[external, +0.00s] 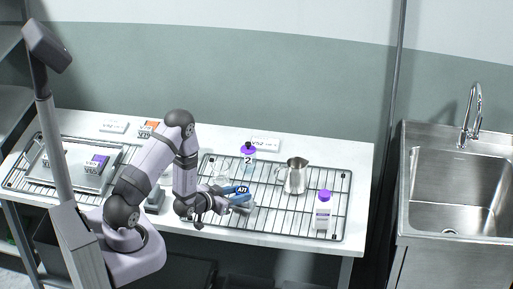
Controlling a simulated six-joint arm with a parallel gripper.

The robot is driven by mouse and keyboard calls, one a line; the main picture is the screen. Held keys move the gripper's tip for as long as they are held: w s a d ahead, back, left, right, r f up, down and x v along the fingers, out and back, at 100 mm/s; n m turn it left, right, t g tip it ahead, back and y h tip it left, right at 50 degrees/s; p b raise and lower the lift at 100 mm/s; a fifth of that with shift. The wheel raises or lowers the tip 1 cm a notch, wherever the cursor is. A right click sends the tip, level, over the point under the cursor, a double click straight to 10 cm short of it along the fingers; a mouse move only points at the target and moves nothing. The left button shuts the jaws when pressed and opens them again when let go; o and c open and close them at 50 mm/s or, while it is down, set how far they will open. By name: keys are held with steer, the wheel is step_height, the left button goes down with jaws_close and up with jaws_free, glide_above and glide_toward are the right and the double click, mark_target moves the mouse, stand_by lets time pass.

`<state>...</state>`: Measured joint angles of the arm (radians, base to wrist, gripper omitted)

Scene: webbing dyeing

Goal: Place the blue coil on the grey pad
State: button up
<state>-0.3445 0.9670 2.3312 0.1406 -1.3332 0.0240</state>
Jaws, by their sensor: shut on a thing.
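The blue coil (242,190) has a dark mark on it and is at the left part of the right wire rack. My gripper (224,199) reaches it from the left and is shut on it. The fingers and arm hide part of the coil. A small grey flat shape (243,209), perhaps the grey pad, shows just below the coil. I cannot tell whether the coil touches it.
The right wire rack (334,180) also holds a steel jug (296,176), a purple-capped white bottle (323,211) and a purple-topped bottle marked 2 (248,157). A clear glass (221,177) stands close behind my gripper. A dark grey block (155,199) is left of my wrist.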

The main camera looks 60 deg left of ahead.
mark_target(237, 193)
steer(key=shift+f, duration=0.1)
steer(key=shift+f, duration=0.1)
steer(key=o, duration=1)
steer(key=shift+o, duration=0.2)
steer(key=shift+r, duration=0.25)
steer(key=shift+s+r, duration=0.1)
steer(key=shift+s, duration=0.35)
steer(key=v, duration=0.5)
steer(key=shift+w+r, duration=0.1)
steer(key=shift+r, duration=0.1)
steer(key=shift+p+v, duration=0.8)
steer(key=shift+p, duration=0.1)
